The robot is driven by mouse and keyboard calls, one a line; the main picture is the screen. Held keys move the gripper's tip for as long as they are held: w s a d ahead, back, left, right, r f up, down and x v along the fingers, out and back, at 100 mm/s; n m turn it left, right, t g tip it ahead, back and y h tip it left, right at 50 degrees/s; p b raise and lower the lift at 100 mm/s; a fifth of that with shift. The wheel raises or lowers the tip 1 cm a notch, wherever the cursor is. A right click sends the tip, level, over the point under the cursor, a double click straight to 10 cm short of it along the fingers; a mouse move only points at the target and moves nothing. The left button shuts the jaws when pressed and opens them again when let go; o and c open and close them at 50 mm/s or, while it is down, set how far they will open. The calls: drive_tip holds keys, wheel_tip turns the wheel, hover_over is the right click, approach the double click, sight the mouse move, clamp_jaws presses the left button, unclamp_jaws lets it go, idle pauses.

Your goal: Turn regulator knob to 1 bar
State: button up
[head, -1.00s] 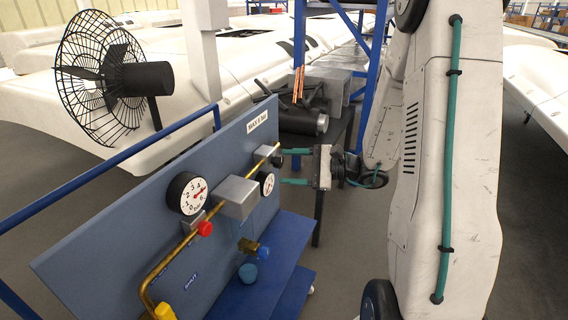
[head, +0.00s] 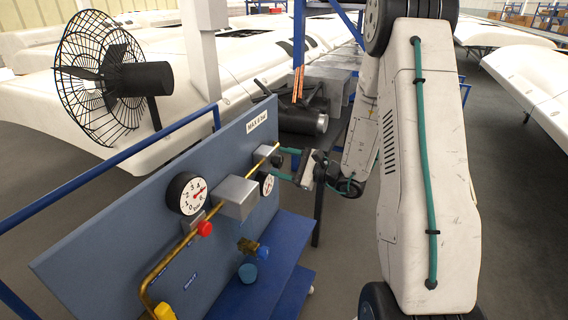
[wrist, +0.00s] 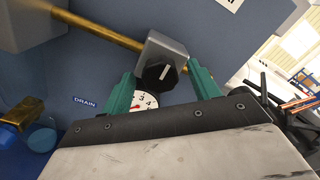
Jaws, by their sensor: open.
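The regulator knob (wrist: 158,73) is black with a white pointer line and sits on a grey block (wrist: 166,47) on the brass pipe. In the wrist view my gripper (wrist: 162,79) is open, with one teal finger at each side of the knob; I cannot tell whether they touch it. In the head view my gripper (head: 281,163) is at the right end of the panel, close to the knob. A small white gauge (wrist: 143,101) just below the knob is partly hidden by my gripper; it also shows in the head view (head: 266,184).
The blue panel (head: 120,240) carries a larger gauge (head: 187,193), a grey box (head: 237,197), a red knob (head: 205,229), a blue knob (head: 247,273) and a yellow handle (head: 164,312). A label (head: 256,121) is at the top. A dark table with machinery (head: 302,120) stands behind.

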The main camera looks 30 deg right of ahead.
drive_tip(key=c, duration=1)
drive_tip(key=m, duration=0.4)
drive_tip(key=shift+m, duration=2.4)
drive_tip(key=o, duration=1)
